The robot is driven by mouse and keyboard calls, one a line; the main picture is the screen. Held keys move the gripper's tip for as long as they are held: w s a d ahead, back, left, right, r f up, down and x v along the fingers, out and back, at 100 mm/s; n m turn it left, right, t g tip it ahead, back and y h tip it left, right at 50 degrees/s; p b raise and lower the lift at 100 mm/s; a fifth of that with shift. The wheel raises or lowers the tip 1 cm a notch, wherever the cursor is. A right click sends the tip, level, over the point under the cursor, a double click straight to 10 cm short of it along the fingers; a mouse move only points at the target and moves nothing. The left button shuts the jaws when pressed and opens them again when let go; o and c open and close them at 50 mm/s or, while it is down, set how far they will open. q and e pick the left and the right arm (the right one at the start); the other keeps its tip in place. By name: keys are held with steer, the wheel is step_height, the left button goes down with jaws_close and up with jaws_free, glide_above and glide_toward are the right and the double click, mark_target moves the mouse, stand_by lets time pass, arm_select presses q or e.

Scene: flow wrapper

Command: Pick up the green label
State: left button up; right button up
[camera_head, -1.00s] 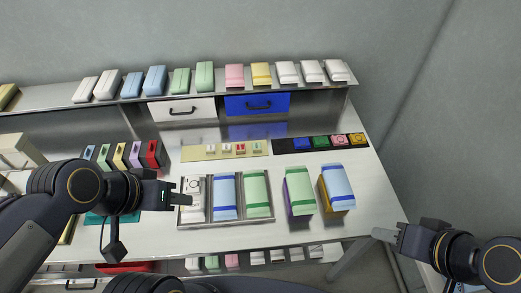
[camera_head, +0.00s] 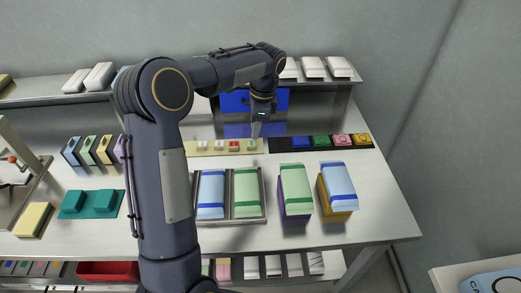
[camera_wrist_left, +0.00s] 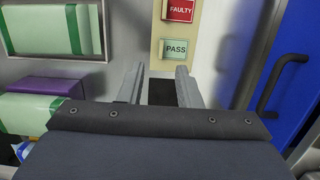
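The green label (camera_wrist_left: 175,49), marked PASS, lies at the end of the cream strip in the left wrist view. In the head view it is the small green piece (camera_head: 251,146) at the strip's right end. My left gripper (camera_head: 256,129) points down just behind and above the label. In the left wrist view its two fingers (camera_wrist_left: 157,74) are apart with nothing between them, and the label shows beyond their tips. My right gripper is not in view.
A red FAULTY label (camera_wrist_left: 180,10) sits beside the green one. A black strip with coloured pieces (camera_head: 322,143) lies to the right. A tray (camera_head: 265,197) with wrapped packs is in front. The blue drawer (camera_wrist_left: 277,85) with its handle is close to the gripper.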

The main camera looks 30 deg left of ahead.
mark_target(252, 146)
arm_select(q)
steer(key=f, duration=0.4)
steer(key=a+f, duration=0.1)
steer(key=f, duration=0.1)
steer(key=shift+s+f, duration=0.15)
steer(key=shift+f, duration=0.25)
jaws_close()
